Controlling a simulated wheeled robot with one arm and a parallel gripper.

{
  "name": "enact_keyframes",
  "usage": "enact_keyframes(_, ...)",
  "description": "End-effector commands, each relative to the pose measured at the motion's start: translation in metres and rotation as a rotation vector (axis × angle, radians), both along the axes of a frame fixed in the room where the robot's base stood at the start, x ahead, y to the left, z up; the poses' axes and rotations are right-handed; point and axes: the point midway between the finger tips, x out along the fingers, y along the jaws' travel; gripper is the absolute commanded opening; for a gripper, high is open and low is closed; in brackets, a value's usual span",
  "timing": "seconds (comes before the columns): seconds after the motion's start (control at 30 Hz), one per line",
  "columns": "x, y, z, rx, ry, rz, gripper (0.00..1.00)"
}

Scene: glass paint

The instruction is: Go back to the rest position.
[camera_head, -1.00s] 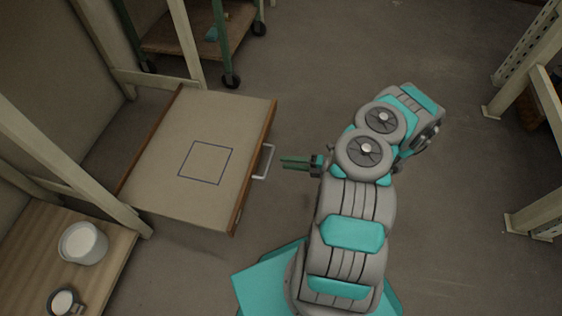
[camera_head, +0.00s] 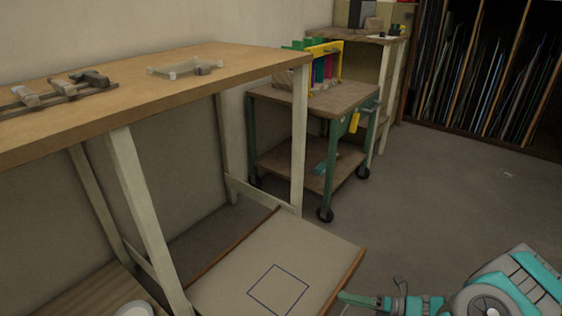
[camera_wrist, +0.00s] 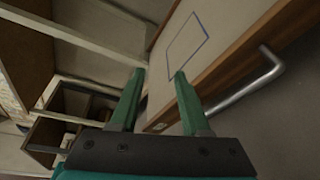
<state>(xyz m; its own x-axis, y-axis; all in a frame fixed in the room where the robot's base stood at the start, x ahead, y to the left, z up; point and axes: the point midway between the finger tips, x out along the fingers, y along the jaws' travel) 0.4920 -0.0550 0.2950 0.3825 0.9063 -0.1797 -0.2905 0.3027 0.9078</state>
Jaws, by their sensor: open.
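My gripper (camera_wrist: 159,95) is open in the wrist view, with its two green fingers apart and nothing between them. In the head view my gripper (camera_head: 343,298) shows at the bottom, just right of the low board-topped drawer (camera_head: 240,262) with a blue square outline. The drawer also shows in the wrist view (camera_wrist: 225,30). Its metal handle (camera_wrist: 250,88) is to the right of my fingers, apart from them. My teal and grey arm is at the bottom right of the head view.
A wooden workbench (camera_head: 200,70) with clamps stands at the left. A green wheeled cart (camera_head: 320,105) with coloured items is behind the drawer. A rack of glass sheets (camera_head: 480,70) stands at the back right. The floor (camera_head: 430,190) at right is clear.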

Motion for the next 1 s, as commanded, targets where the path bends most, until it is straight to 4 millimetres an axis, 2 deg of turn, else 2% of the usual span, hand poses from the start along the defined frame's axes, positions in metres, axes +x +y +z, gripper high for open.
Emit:
enact_keyframes(0.03, 0.001, 0.013, 0.020, -0.028, -0.062, 0.061, 0.46)
enact_keyframes(0.1, -0.001, 0.029, 0.043, -0.068, -0.148, 0.148, 0.46)
enact_keyframes(0.27, -0.014, 0.062, 0.091, -0.158, -0.346, 0.342, 0.46)
enact_keyframes(0.4, -0.033, 0.088, 0.126, -0.226, -0.514, 0.514, 0.46)
enact_keyframes(0.7, -0.088, 0.126, 0.186, -0.358, -0.862, 0.888, 0.46)
enact_keyframes(1.0, -0.150, 0.138, 0.226, -0.460, -1.183, 1.267, 0.46)
